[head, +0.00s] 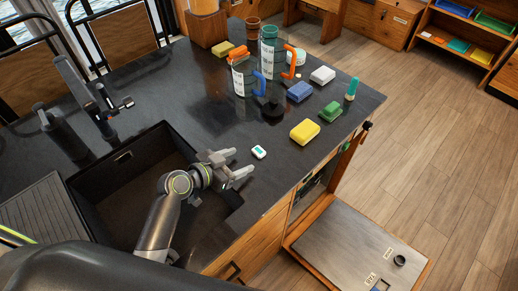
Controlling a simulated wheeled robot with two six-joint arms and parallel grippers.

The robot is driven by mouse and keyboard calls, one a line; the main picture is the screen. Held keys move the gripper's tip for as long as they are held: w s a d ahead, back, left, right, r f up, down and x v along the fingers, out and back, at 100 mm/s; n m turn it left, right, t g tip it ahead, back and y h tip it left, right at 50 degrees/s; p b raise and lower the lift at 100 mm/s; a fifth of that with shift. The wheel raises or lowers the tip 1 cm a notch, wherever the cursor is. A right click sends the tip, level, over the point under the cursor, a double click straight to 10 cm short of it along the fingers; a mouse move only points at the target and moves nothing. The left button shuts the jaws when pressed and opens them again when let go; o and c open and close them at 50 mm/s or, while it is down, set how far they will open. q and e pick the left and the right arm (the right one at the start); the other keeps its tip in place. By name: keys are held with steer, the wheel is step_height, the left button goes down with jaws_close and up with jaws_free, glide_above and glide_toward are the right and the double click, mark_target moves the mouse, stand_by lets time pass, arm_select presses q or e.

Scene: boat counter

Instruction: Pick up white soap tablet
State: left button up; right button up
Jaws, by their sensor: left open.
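A small white tablet with a green mark (259,152) lies flat on the dark counter, just right of the sink and near the front edge; it looks like the soap tablet. My left gripper (242,163) is open and empty, with its two fingers pointing right. The tablet is just beyond the fingertips, toward the back right, with a small gap between them in the picture. My right gripper is not in view.
The black sink (122,175) lies left of and under my left arm. A yellow sponge (304,132), green block (331,112), blue block (300,92) and white block (322,75) stand further back. The counter around the tablet is clear.

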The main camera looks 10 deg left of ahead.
mark_target(255, 153)
arm_select(q)
steer(key=shift+w+d, duration=0.15)
steer(key=shift+w, duration=0.05)
steer(key=shift+w+d+p, duration=0.25)
steer(key=shift+w+p, duration=0.1)
steer(key=shift+p, duration=0.1)
steer(key=p+x, duration=0.1)
steer(key=x, duration=0.2)
steer(key=shift+d+r, duration=0.15)
steer(key=shift+r, duration=0.05)
steer(key=shift+w+d+f+p, duration=0.35)
steer(key=shift+w+p, duration=0.05)
steer(key=shift+w, duration=0.1)
steer(key=c, duration=1.1)
steer(key=shift+o, duration=0.2)
